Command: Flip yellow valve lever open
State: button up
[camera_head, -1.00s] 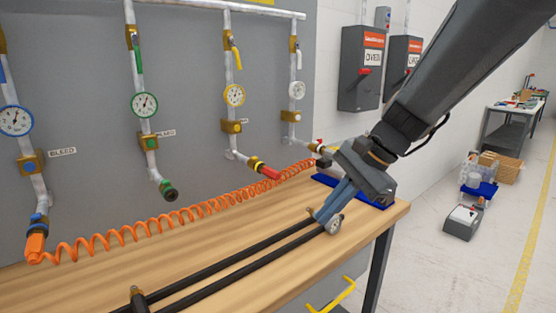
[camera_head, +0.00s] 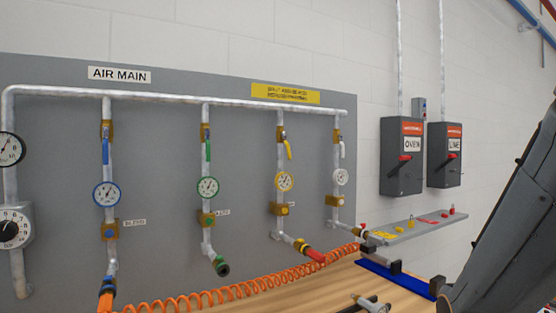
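The yellow valve lever (camera_head: 288,150) is on the third drop pipe from the left of the grey panel, below the top header pipe. It points down, tilted slightly right of the pipe, from a brass valve body (camera_head: 281,133). A yellow-rimmed gauge (camera_head: 285,181) sits below it. My arm fills the lower right edge, well right of the lever and apart from it.
Blue (camera_head: 105,150), green (camera_head: 207,150) and white (camera_head: 342,150) levers hang on neighbouring pipes. An orange coiled hose (camera_head: 240,290) runs along the bench (camera_head: 335,280). A grey shelf (camera_head: 415,228) and two switch boxes are right of the panel. Space before the yellow lever looks clear.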

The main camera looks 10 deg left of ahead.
aim_at(289, 151)
jog(key=k, duration=0.25)
jog(key=z, duration=1.15)
jog(key=i, duration=1.1)
jog(key=u, duration=1.9)
